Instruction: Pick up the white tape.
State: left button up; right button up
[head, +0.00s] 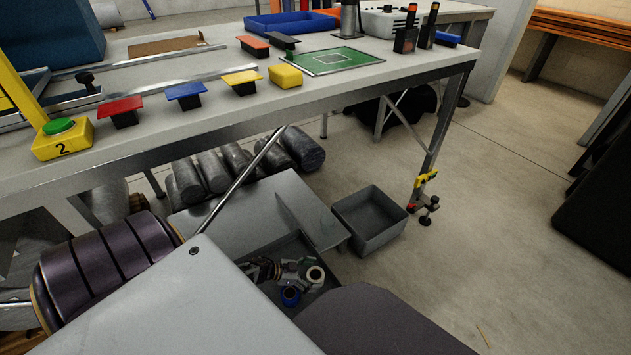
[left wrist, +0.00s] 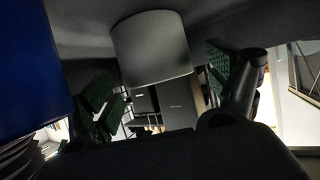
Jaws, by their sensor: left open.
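The white tape (head: 315,275) is a small pale roll in a dark tray (head: 318,291) below the workbench. A blue tape roll (head: 290,295) sits close beside it, to the lower left. My left gripper (head: 284,268) is low in the tray, just left of the white tape. In the left wrist view, the white tape (left wrist: 152,48) shows as a grey-white cylinder between the two green-padded fingers of my open left gripper (left wrist: 160,85). I cannot tell whether either pad touches it. The blue roll (left wrist: 32,60) fills the left edge there. My right gripper is not in view.
The workbench (head: 330,84) spans above, holding colored blocks and a green board (head: 335,61). A grey bin (head: 369,220) stands behind and right of the tray. Dark metal cylinders (head: 240,165) lie farther back. Open floor (head: 500,220) is at right.

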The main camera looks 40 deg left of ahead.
aim_at(315, 274)
pick_arm(q)
jog(key=shift+w+d+f, duration=0.3)
jog(key=shift+w+d, duration=0.05)
jog(key=shift+w, duration=0.05)
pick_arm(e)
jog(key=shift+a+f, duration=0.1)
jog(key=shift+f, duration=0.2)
pick_arm(q)
jog(key=c, duration=1.2)
jog(key=shift+r, duration=0.2)
jog(key=shift+c, duration=0.2)
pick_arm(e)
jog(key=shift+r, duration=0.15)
pick_arm(q)
jog(key=shift+r+p, duration=1.5)
jog(key=shift+r, duration=0.7)
notch_tip(315, 274, up, 3)
jog(key=shift+r+p, duration=0.15)
jog(key=shift+p, duration=0.95)
jog(key=shift+r+p, duration=0.55)
jog(key=shift+r, duration=0.45)
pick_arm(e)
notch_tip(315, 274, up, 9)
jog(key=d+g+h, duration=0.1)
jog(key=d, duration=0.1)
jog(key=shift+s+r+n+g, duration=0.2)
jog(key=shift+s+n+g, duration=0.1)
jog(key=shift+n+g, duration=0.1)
